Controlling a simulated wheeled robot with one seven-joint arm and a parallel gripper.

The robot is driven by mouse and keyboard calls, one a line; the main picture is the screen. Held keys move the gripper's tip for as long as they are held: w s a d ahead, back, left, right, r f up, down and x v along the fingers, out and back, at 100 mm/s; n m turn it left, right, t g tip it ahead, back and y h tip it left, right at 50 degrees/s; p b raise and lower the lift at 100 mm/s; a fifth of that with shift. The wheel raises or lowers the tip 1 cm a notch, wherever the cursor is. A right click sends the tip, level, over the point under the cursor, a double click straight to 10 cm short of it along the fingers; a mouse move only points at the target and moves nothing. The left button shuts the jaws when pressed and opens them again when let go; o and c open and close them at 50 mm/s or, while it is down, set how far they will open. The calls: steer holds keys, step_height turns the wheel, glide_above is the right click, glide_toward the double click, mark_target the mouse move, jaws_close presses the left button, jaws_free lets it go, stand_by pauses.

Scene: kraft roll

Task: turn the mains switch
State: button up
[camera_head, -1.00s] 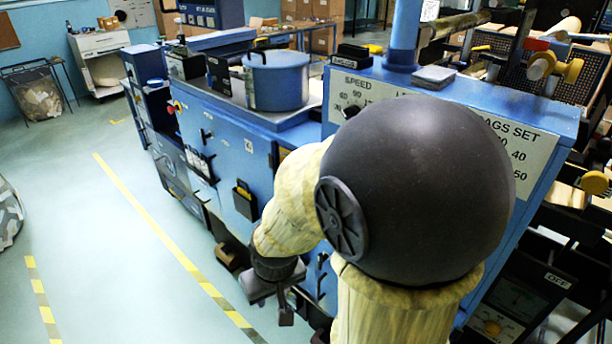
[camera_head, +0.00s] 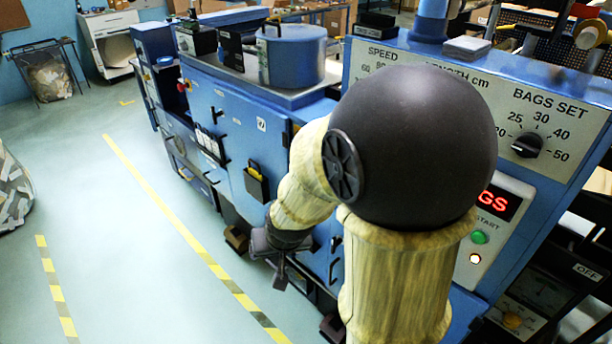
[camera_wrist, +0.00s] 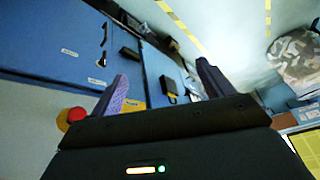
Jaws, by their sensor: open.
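No part in view is labelled as the mains switch. My gripper (camera_head: 281,280) hangs low beside the machine's front, nearer the camera than the red knob. In the wrist view my gripper (camera_wrist: 161,84) has its two fingers wide apart with nothing between them.
A control panel with a BAGS SET dial (camera_head: 527,145), a green button (camera_head: 479,237) and a red display (camera_head: 497,203) stands at the right. A black pocket (camera_head: 257,186) and handles jut from the machine front.

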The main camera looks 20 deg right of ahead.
steer(key=w+d+f+m+t+b, duration=0.1)
steer(key=w+f+m+t+b, duration=0.4)
steer(key=w+b, duration=0.35)
steer(key=w+d+f+m+t+b, duration=0.1)
steer(key=w+f+m+t+b, duration=0.45)
steer(key=w, duration=0.45)
steer(key=d+f+m+t+h+b, duration=0.4)
steer(key=d+m+h+b, duration=0.7)
steer(key=m, duration=0.8)
steer(key=h+b, duration=0.2)
steer(key=b, duration=0.2)
steer(key=shift+w+f+h+b, duration=0.2)
steer(key=shift+w+h+b, duration=0.1)
steer(key=shift+h+b, duration=0.1)
steer(key=p+x, duration=0.1)
steer(key=x, duration=1.6)
steer(key=shift+w+d, duration=0.15)
steer(key=shift+w, duration=0.1)
